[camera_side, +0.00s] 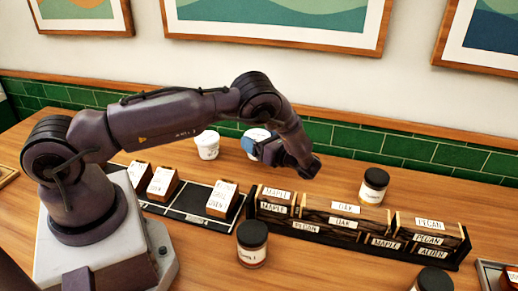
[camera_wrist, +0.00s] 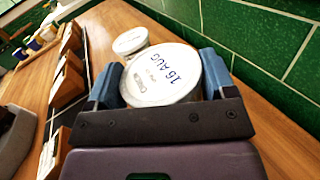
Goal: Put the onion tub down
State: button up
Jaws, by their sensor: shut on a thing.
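My gripper (camera_wrist: 160,82) is shut on a white lidded tub (camera_wrist: 162,74), with one blue finger on each side of it. The lid reads "15 AUG"; its smaller writing is too blurred to read surely, so I cannot confirm that it is the onion tub. In the side view my gripper (camera_side: 270,151) is near the back wall, and the held tub (camera_side: 256,134) shows partly behind it. I cannot tell whether its base touches the counter.
A second white tub (camera_side: 207,145) stands left of the held one; it also shows in the wrist view (camera_wrist: 131,41). A black rack (camera_side: 190,208) with labelled blocks and a long labelled holder (camera_side: 345,224) are in front. Dark-lidded jars (camera_side: 374,187) stand around it. Green tiles (camera_side: 400,150) line the back.

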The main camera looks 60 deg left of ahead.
jog(key=shift+w+f, duration=0.15)
jog(key=shift+f, duration=1.55)
jog(key=shift+f, duration=0.15)
jog(key=o, duration=1)
jog(key=shift+c, duration=0.2)
